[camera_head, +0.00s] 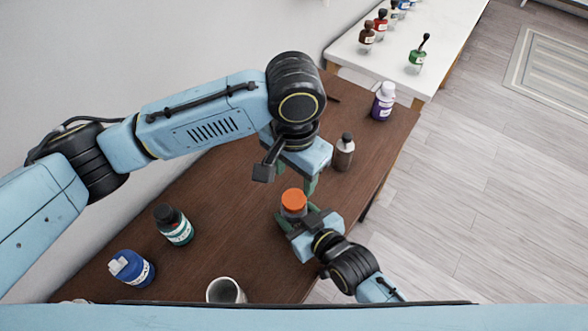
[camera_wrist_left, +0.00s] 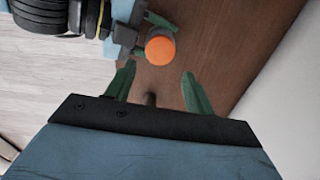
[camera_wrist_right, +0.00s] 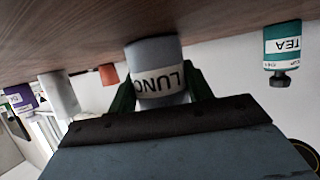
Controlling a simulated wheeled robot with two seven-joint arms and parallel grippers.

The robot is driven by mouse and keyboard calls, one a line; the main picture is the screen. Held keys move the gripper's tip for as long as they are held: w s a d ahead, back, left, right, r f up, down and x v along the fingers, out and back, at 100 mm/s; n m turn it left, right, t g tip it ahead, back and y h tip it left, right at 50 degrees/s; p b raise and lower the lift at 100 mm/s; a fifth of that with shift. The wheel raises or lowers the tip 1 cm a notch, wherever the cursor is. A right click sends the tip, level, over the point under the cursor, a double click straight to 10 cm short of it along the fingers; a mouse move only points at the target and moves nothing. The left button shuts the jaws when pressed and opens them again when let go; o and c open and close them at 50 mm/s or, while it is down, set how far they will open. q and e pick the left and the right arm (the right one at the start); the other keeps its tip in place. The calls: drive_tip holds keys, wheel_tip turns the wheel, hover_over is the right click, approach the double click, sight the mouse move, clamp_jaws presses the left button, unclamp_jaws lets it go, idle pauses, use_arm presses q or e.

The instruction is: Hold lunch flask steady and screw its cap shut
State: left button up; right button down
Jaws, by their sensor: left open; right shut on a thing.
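The lunch flask (camera_wrist_right: 153,52) is a grey cylinder with a pale label. It stands upright on the brown table, upside down in the right wrist view. My right gripper (camera_head: 297,216) is shut around its body. The orange cap (camera_head: 293,199) sits on top of the flask; I cannot tell how tightly. The cap also shows in the left wrist view (camera_wrist_left: 160,49). My left gripper (camera_head: 309,183) is open and empty, above and just behind the cap, apart from it. In the left wrist view its two fingers (camera_wrist_left: 159,82) are spread. The flask's top is hidden in the right wrist view.
An orange object (camera_wrist_right: 108,74) stands behind the flask.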

sight(295, 200)
use_arm(q)
drive_tip(key=shift+r+n, duration=0.1)
drive_tip(key=shift+n, duration=0.4)
drive_tip(key=shift+f, duration=4.05)
drive_tip(key=c, duration=0.8)
drive_tip(key=o, duration=1)
drive_tip(key=shift+o, duration=0.9)
drive_tip(key=shift+s+d, duration=0.1)
